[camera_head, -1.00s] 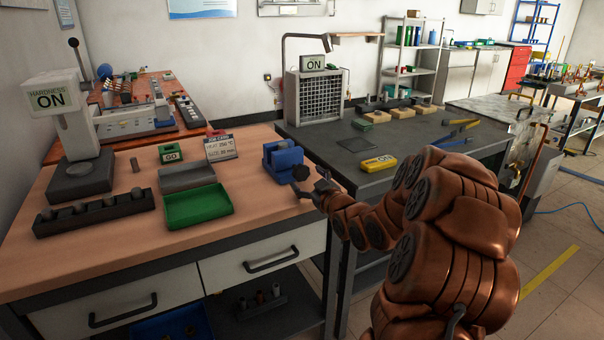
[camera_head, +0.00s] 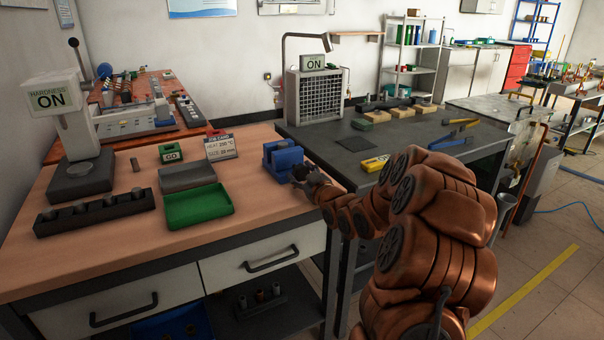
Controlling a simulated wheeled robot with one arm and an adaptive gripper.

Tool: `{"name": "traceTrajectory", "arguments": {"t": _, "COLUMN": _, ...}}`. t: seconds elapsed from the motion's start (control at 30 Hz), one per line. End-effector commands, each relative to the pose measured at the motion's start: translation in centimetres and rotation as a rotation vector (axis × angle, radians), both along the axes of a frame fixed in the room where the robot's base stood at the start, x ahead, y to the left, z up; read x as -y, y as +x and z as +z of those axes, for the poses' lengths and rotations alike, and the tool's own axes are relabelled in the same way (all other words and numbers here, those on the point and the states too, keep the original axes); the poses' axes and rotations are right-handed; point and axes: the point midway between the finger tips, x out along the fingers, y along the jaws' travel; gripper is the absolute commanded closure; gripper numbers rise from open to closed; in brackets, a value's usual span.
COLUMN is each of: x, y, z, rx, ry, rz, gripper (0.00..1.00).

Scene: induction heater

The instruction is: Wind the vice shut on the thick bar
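The blue vice (camera_head: 283,158) stands at the right end of the wooden bench. Its dark round knob or handle (camera_head: 299,172) faces the front right. My gripper (camera_head: 306,176) is at that knob, coming from the right, and overlaps it in the picture. Its fingers are small and dark here, so I cannot tell whether they are closed on the knob. I cannot make out a bar in the vice jaws.
A green tray (camera_head: 197,207), a grey tray (camera_head: 187,176), a dark rack (camera_head: 95,212) and a job card (camera_head: 220,147) sit left of the vice. The hardness tester (camera_head: 75,130) stands at the back left. A dark table (camera_head: 400,135) with a yellow box (camera_head: 376,163) is to the right.

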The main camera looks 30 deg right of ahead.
Motion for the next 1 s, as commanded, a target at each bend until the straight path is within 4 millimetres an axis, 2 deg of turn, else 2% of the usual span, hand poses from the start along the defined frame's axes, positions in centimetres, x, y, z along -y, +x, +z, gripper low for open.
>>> {"name": "traceTrajectory", "arguments": {"t": 0.07, "x": 0.01, "y": -0.01, "z": -0.01, "rx": 0.000, "ry": 0.000, "rz": 0.000, "gripper": 0.56}}
{"name": "traceTrajectory", "arguments": {"t": 0.3, "x": 0.01, "y": -0.01, "z": -0.02, "rx": 0.000, "ry": 0.000, "rz": 0.000, "gripper": 0.81}}
{"name": "traceTrajectory", "arguments": {"t": 0.47, "x": 0.00, "y": 0.00, "z": 0.09, "rx": 0.003, "ry": 0.033, "rz": 0.000, "gripper": 0.82}}
{"name": "traceTrajectory", "arguments": {"t": 0.8, "x": 0.03, "y": 0.03, "z": 0.16, "rx": 0.029, "ry": 0.345, "rz": -0.001, "gripper": 0.82}}
{"name": "traceTrajectory", "arguments": {"t": 1.0, "x": 0.01, "y": 0.02, "z": 0.03, "rx": 0.036, "ry": 0.415, "rz": -0.001, "gripper": 0.82}}
